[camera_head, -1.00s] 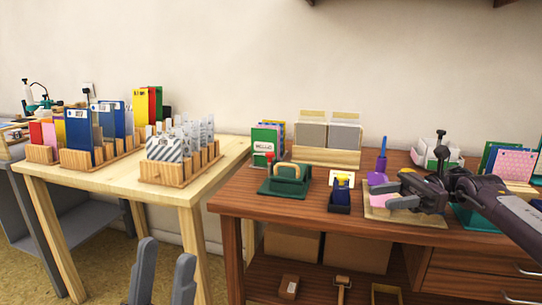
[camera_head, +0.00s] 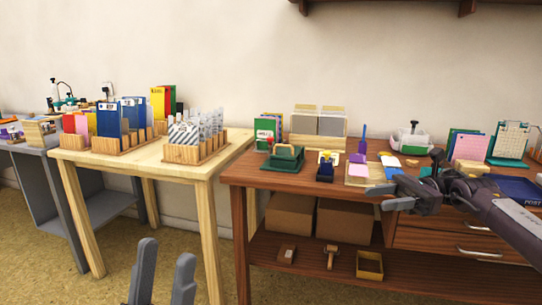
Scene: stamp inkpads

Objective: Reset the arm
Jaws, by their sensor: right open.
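My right gripper (camera_head: 388,196) reaches in from the right in the head view. It is open and empty, in front of the dark wooden desk's front edge, near a tan board with a pink pad (camera_head: 353,168). My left gripper (camera_head: 164,272) shows at the bottom, left of centre. Its two grey fingers stand upright and apart with nothing between them, in front of the light wooden table.
A green stamp pad holder (camera_head: 284,158) and a dark blue stamp holder (camera_head: 325,170) stand on the desk (camera_head: 250,174). A light table (camera_head: 140,157) bears wooden racks of cards. Floor between the tables is clear.

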